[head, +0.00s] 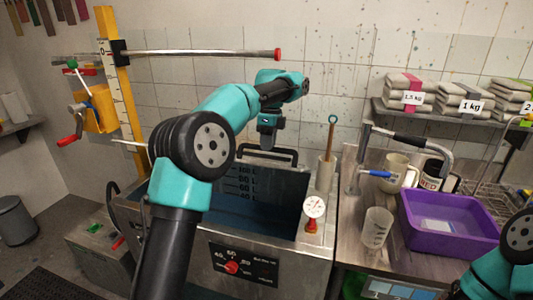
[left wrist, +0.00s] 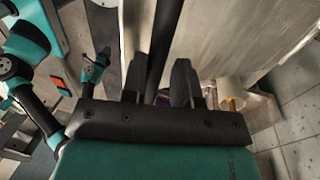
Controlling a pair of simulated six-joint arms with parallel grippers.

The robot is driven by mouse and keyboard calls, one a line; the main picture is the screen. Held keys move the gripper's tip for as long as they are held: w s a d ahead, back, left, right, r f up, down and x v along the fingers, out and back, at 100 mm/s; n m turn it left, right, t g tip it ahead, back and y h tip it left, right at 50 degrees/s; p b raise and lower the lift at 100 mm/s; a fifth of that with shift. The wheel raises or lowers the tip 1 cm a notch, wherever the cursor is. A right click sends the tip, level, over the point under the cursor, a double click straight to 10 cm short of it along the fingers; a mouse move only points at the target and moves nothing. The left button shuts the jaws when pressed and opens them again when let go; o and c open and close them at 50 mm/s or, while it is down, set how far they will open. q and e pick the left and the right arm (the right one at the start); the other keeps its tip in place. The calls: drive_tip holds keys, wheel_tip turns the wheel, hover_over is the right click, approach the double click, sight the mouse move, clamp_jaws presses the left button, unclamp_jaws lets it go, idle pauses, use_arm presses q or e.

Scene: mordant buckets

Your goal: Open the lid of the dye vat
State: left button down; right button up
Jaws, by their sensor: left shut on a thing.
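The dye vat (head: 273,261) is a steel tub in the middle of the head view. Its mouth is uncovered, and dark blue liquid and volume marks show inside. The black lid handle (head: 287,153) is at the vat's back edge. My left gripper (head: 267,143) reaches over the vat, pointing down at this handle. In the left wrist view the black handle bar (left wrist: 165,40) runs between the fingers of my left gripper (left wrist: 158,85), which are shut on it. The lid's own panel is hard to make out in the head view. My right gripper is not seen; only part of its arm shows at lower right.
A gauge (head: 314,207) and a wooden-handled stick (head: 330,140) stand at the vat's right side. A purple tray (head: 450,240), a clear beaker (head: 375,228) and a tap (head: 377,173) are on the right counter. A red-tipped bar (head: 200,53) juts out above the arm.

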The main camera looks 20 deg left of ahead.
use_arm(q)
drive_tip(key=shift+w+a+r, duration=0.1)
drive_tip(key=shift+w+r, duration=0.25)
drive_tip(key=shift+w, duration=0.3)
drive_tip(key=shift+w+r, duration=0.35)
drive_tip(key=shift+w, duration=0.3)
drive_tip(key=c, duration=1.3)
unclamp_jaws()
drive_tip(key=shift+w+f, duration=0.1)
drive_tip(key=shift+w, duration=0.05)
drive_tip(key=shift+o, duration=1.2)
drive_tip(key=shift+r, duration=0.2)
drive_tip(key=shift+s, duration=0.2)
